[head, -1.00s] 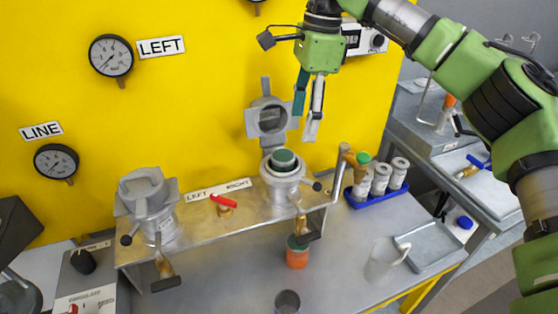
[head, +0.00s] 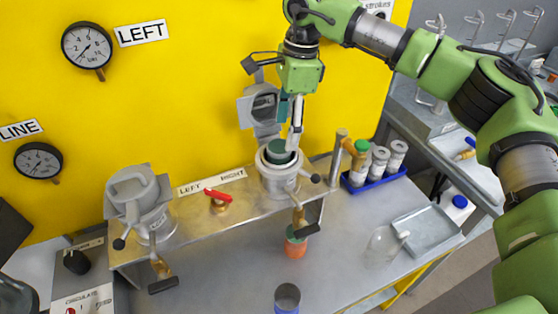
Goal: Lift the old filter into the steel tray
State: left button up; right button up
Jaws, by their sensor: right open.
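The old filter (head: 280,153), with a dark green top, sits in the open right-hand housing (head: 279,180). The lid (head: 262,108) of this housing stands open behind it. My right gripper (head: 289,140) points down with its fingers apart, and the fingertips are at the filter's top. The pale finger is at its right edge; the teal finger is partly hidden, and I cannot tell whether either touches. The steel tray (head: 436,248) lies empty on the bench at the right. My left gripper is not in view.
A blue rack (head: 380,179) with several white cartridges stands right of the housing, beside a post (head: 337,155). A clear jug (head: 382,246) stands by the tray. The closed left housing (head: 142,203) and a red-handled valve (head: 217,197) share the shelf. An orange jar (head: 295,243) is below.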

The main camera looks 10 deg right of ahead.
aim_at(279, 146)
jog(key=shift+a+f+p, duration=0.35)
jog(key=shift+f+p, duration=0.25)
jog(key=shift+a+f+p, duration=0.3)
jog(key=shift+f+p, duration=0.25)
notch_tip(279, 146, down, 2)
jog(key=shift+w+a+f+p, duration=0.1)
jog(key=shift+a+p, duration=0.05)
jog(key=shift+p, duration=0.15)
jog(key=shift+f, duration=0.2)
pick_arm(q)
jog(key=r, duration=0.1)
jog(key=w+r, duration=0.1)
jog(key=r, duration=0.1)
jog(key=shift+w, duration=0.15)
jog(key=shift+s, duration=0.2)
pick_arm(e)
jog(key=c, duration=1.5)
